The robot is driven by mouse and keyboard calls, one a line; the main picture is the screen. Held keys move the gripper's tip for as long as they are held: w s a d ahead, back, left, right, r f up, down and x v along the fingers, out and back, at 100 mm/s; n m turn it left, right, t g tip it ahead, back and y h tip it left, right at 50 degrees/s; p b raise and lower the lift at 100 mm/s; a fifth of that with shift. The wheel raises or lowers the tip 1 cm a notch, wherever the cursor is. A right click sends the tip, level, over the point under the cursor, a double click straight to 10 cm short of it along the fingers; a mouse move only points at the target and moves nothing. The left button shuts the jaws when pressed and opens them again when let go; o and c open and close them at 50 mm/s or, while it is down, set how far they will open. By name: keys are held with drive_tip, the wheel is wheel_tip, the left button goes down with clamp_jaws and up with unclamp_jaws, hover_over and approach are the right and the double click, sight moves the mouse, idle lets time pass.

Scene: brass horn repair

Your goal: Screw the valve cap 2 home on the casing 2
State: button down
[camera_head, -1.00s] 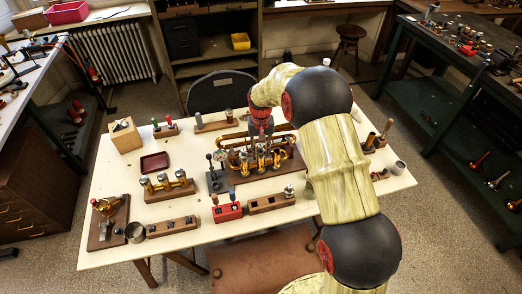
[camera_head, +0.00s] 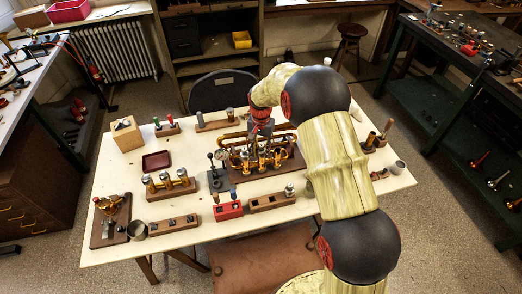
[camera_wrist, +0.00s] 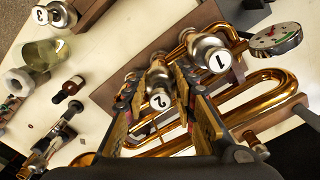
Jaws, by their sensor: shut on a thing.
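Valve cap 2 (camera_wrist: 160,101), silver with a white disc marked 2, sits between my gripper's fingers (camera_wrist: 165,92) in the wrist view. My gripper is shut on it, over the middle of the brass horn (camera_wrist: 270,82). Casing 2 lies beneath the cap and is hidden, so I cannot tell whether the cap is seated or how far it is threaded. In the head view my gripper (camera_head: 261,130) points down at the brass horn's valve group (camera_head: 262,158); the cap is too small to make out there.
A silver cap marked 1 (camera_wrist: 217,61) stands close on the right, beside a round dial gauge (camera_wrist: 275,38). A silver cap marked 3 (camera_wrist: 58,14) is at upper left. Wooden blocks with parts (camera_head: 172,225) and a red block (camera_head: 228,211) stand in front of the horn.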

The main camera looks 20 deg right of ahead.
drive_tip(key=m+p, duration=0.1)
drive_tip(key=m, duration=0.3)
drive_tip(key=shift+w+a+m, duration=0.1)
drive_tip(key=shift+m, duration=0.5)
drive_tip(key=m, duration=0.5)
drive_tip(key=shift+w+p, duration=0.15)
drive_tip(key=shift+p, duration=0.25)
drive_tip(key=m, duration=0.5)
drive_tip(key=shift+w+p, duration=0.15)
drive_tip(key=shift+p, duration=0.2)
drive_tip(key=shift+m, duration=0.3)
drive_tip(key=m, duration=0.4)
drive_tip(key=shift+w+m, duration=0.1)
drive_tip(key=shift+m, duration=0.3)
